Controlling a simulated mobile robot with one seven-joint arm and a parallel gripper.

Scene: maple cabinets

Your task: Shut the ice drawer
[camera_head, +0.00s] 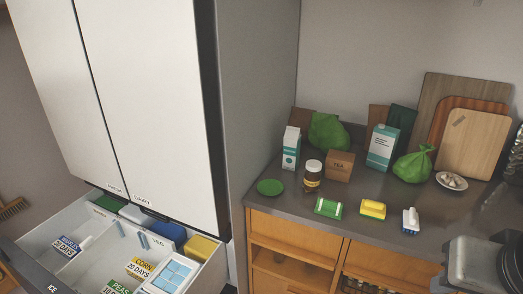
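The ice drawer (36,268) is pulled out at the bottom of the white fridge (150,100), in the lower left of the head view. Its dark front edge carries the label ICE. The drawer has white dividers and holds several packages. The drawer's lower front is cut off by the picture's bottom edge.
A pale blue ice tray (172,273) and a yellow box (200,248) lie in the drawer. The fridge doors above are shut. The counter (285,207) at right holds cartons, green bags, sponges and cutting boards. A grey and black object (480,265) fills the lower right corner.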

